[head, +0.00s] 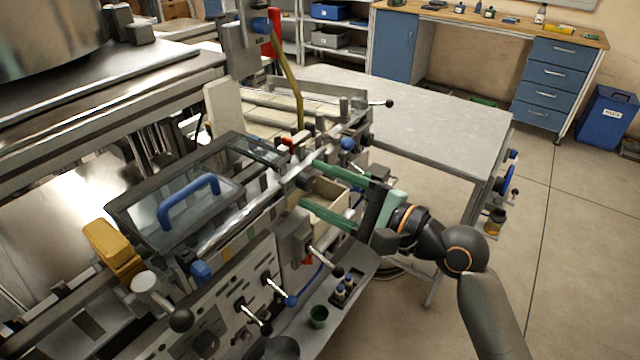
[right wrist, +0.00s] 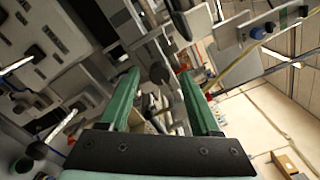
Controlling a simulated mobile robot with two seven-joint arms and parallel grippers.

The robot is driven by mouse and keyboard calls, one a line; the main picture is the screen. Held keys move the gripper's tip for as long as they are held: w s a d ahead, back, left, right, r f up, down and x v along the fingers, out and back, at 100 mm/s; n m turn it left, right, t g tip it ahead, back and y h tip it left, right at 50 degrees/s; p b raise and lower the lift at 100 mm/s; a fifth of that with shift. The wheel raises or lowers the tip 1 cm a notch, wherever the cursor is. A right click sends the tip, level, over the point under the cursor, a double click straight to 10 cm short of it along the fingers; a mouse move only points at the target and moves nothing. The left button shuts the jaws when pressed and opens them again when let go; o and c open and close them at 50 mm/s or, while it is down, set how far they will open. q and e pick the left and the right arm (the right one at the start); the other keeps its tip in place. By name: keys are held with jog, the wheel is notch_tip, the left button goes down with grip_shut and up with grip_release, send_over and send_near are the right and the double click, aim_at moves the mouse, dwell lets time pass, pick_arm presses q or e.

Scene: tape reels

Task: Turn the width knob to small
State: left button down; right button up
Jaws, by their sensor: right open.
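My right gripper (head: 310,184) reaches in from the right to the machine's near side. Its two long green fingers are spread apart and nothing is held between them. In the right wrist view, a round dark knob (right wrist: 158,73) shows between and beyond the fingertips. A dark knob (head: 305,182) also shows by the fingertips in the head view. I cannot tell whether either finger touches it. No readable label shows which knob is the width knob, and its setting cannot be read. My left gripper is not in view.
A clear lid with a blue handle (head: 188,200) lies left of the gripper. The grey table (head: 430,125) behind is mostly bare.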

jog(key=shift+w+a, duration=0.15)
jog(key=shift+a, duration=0.05)
grip_shut()
dwell(0.5)
